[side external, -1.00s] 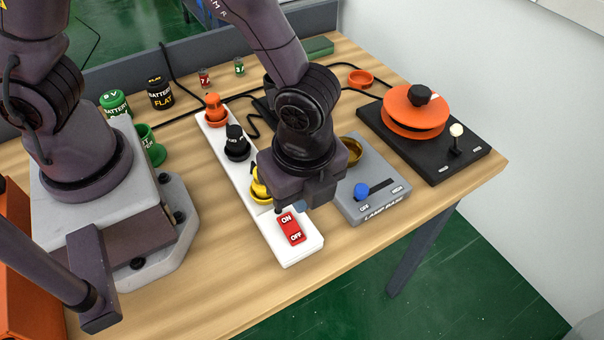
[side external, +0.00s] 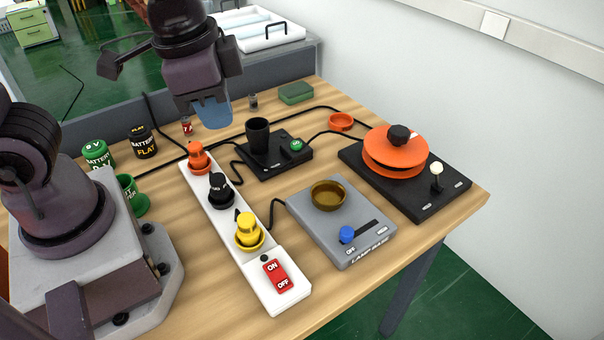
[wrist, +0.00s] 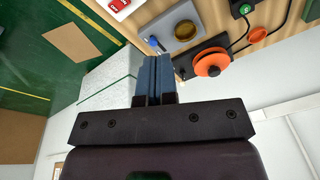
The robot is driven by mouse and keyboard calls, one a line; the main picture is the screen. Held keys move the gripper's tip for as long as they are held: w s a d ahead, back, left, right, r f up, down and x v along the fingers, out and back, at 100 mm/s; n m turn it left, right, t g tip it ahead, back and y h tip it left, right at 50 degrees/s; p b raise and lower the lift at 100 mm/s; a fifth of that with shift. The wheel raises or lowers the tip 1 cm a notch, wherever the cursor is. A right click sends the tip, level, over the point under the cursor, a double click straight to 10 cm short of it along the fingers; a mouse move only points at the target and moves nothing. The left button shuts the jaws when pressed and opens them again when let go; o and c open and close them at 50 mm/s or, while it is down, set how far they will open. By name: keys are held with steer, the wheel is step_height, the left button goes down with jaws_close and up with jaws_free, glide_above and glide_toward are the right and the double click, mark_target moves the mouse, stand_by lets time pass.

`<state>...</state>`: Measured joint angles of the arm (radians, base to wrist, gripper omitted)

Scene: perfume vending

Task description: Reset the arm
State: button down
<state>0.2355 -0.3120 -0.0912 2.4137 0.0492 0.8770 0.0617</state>
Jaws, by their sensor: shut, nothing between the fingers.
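My gripper (side external: 213,113) is raised over the back of the wooden table in the side view, apart from everything below it. Its blue fingers are together and hold nothing; they also show pressed together in the wrist view (wrist: 153,75). The white power strip (side external: 228,223) has an orange plug (side external: 198,157), a black plug (side external: 220,189) and a yellow plug (side external: 248,230) standing along it. At its front end is a red ON/OFF switch (side external: 277,276).
A grey lamp base (side external: 350,225) with a blue slider knob (side external: 347,234) stands right of the strip. A black base with orange discs (side external: 396,152), a black cup (side external: 258,137) and battery cans (side external: 142,142) stand around. The front right table is clear.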

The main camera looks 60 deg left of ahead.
steer(key=s+a+r+n+t, duration=0.2)
steer(key=a+r+n+t, duration=0.1)
steer(key=a+r, duration=0.3)
steer(key=shift+s+a+r+n+t, duration=0.2)
steer(key=shift+s+a+n+t, duration=0.15)
steer(key=shift+n, duration=0.55)
